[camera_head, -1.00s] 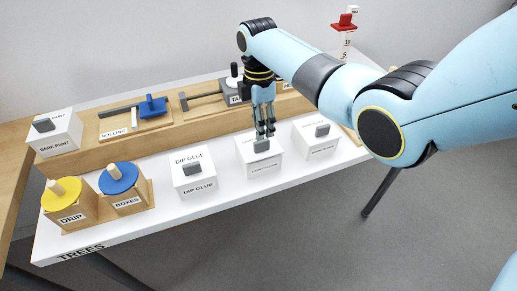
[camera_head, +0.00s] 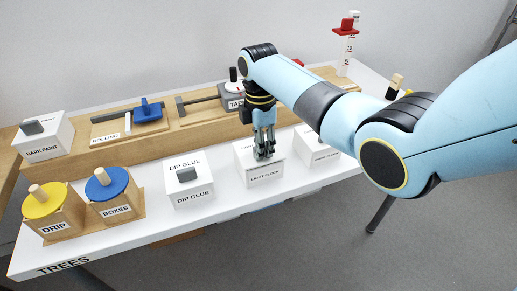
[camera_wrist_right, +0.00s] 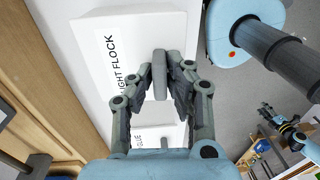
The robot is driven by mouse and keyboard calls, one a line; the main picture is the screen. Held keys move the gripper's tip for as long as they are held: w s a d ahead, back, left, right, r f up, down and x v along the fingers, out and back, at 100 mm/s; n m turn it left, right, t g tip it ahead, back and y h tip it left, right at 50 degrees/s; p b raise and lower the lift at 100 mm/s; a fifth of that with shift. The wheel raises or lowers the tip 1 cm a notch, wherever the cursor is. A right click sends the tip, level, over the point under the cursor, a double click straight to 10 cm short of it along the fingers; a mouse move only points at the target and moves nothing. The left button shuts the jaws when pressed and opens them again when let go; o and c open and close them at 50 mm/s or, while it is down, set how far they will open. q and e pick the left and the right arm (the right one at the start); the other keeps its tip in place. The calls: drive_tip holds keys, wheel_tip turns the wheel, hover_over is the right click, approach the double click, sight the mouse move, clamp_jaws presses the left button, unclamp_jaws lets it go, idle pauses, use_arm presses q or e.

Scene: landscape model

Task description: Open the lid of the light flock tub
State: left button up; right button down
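The light flock tub (camera_head: 262,174) is a white box on the white shelf, between the dip glue tub (camera_head: 189,187) and another white tub (camera_head: 318,151). Its flat white lid is on, with no gap that I can see. My right gripper (camera_head: 264,155) points down over it. In the right wrist view, the two fingers (camera_wrist_right: 166,88) close in on either side of the lid's grey upright handle (camera_wrist_right: 160,74) and seem to touch it. The fingers hide most of the handle in the head view.
Yellow-lidded (camera_head: 45,203) and blue-lidded (camera_head: 107,186) wooden containers stand at the left of the shelf. The bark paint tub (camera_head: 45,138) is on the raised wooden step behind, with a blue-handled tool (camera_head: 148,110). A red piece on a white column (camera_head: 345,45) stands at the back right.

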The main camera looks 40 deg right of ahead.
drive_tip(key=shift+w+r+g, duration=0.2)
drive_tip(key=shift+r+g, duration=0.1)
drive_tip(key=shift+g, duration=0.1)
drive_tip(key=shift+w+r+g+b, duration=0.1)
drive_tip(key=shift+w+g+b, duration=0.05)
drive_tip(key=shift+g+b, duration=0.2)
drive_tip(key=shift+r, duration=0.15)
drive_tip(key=shift+d, duration=0.1)
drive_tip(key=shift+w+r+g+y+b, duration=0.2)
drive_tip(key=shift+w+g+y+b, duration=0.25)
drive_tip(key=shift+b, duration=0.55)
drive_tip(key=shift+d+r+g+b, duration=0.1)
drive_tip(key=shift+r+g+b, duration=0.15)
drive_tip(key=shift+g+b, duration=0.1)
